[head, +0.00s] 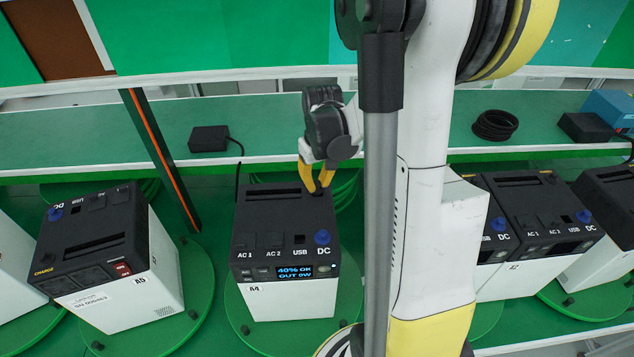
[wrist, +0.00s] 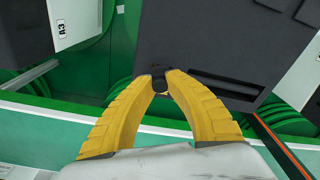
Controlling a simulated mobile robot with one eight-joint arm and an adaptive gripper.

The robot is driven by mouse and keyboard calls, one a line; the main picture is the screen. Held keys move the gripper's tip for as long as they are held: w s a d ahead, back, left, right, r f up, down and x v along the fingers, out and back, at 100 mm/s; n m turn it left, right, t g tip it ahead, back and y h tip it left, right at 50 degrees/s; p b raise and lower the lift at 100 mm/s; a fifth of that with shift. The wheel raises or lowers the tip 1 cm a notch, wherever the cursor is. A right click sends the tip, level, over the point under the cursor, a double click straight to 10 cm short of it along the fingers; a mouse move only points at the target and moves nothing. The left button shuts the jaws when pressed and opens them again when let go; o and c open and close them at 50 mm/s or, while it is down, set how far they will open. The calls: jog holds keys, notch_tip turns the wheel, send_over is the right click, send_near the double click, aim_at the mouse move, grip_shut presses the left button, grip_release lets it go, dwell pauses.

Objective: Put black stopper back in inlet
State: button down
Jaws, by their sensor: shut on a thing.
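My gripper (head: 317,186) reaches down to the back right corner of the top of the power unit A4 (head: 277,215). Its yellow fingers, also in the wrist view (wrist: 159,80), are shut on a small black stopper (wrist: 158,74). The stopper is at the edge of the unit's dark top (wrist: 215,50). The inlet is hidden by the fingertips and stopper, so I cannot tell whether the stopper is in it or just over it. A4's display is lit and reads "40% OK, OUT 0W". A blue cap (head: 322,237) sits at its DC port.
Unit A5 (head: 95,250) stands left on its green turntable (head: 190,320); more units (head: 540,215) stand right. Behind, a green shelf (head: 260,125) holds a black adapter (head: 208,138) with a cable and a coiled cable (head: 495,125). An orange-striped post (head: 160,160) rises between A5 and A4.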

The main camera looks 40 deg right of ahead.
jog(key=shift+f+b, duration=0.65)
jog(key=shift+f, duration=0.1)
jog(key=c, duration=1.4)
grip_release()
jog(key=r, duration=0.8)
jog(key=s+r, duration=0.1)
jog(key=r, duration=0.3)
jog(key=shift+a, duration=0.15)
